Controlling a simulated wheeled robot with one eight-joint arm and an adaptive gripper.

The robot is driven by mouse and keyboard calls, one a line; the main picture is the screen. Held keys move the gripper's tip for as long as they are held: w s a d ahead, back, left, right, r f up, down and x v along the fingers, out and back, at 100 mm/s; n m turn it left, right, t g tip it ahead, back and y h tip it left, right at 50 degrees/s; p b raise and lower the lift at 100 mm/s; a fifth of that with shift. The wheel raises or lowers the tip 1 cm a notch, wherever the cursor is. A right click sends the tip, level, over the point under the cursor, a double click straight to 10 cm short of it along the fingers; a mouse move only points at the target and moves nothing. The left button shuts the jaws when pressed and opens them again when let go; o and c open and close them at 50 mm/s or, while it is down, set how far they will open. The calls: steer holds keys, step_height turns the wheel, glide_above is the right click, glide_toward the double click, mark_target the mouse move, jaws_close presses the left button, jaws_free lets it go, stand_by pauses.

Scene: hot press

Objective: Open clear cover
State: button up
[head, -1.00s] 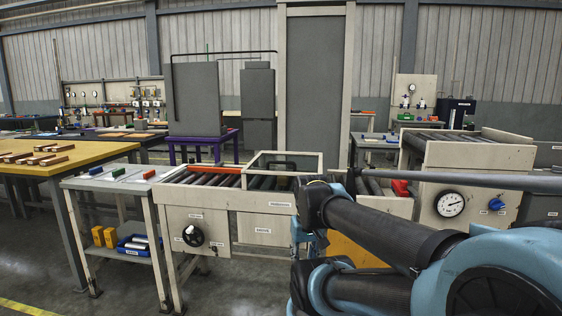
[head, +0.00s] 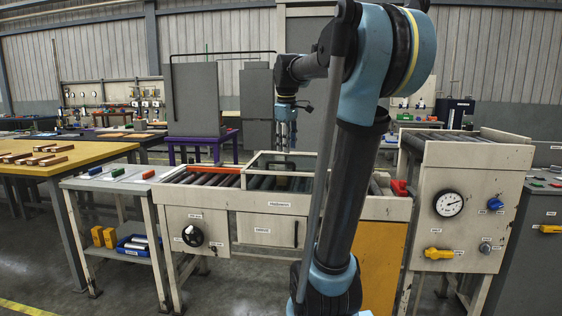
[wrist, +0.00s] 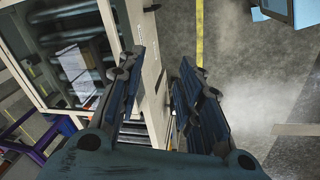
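The clear cover (head: 278,175) is a cream rectangular frame with a see-through middle. It lies over grey rollers on the cream conveyor bench in the head view and looks closed. My arm hides its right end. My gripper (wrist: 163,62) shows in the wrist view with its two dark fingers apart and nothing held between them. A cream frame edge shows beyond and between the fingers, with rollers to its left; I cannot tell whether the fingers touch it. In the head view my wrist hangs above and behind the cover, and the fingertips are hard to make out.
The press-side cabinet (head: 471,185) with a gauge (head: 449,204) and a blue knob (head: 495,204) stands at the right. A yellow-topped table (head: 90,153) is at the left.

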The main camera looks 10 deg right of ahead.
steer(key=w+r+n, duration=0.4)
steer(key=w+r, duration=0.3)
steer(key=w, duration=0.5)
steer(key=w+f, duration=0.1)
steer(key=f, duration=0.4)
steer(key=w+f, duration=0.1)
steer(key=f, duration=0.5)
steer(key=w+f, duration=0.1)
steer(key=f, duration=0.5)
steer(key=shift+w+d, duration=0.2)
steer(key=shift+d, duration=0.05)
jaws_close()
steer(key=shift+d+r, duration=0.1)
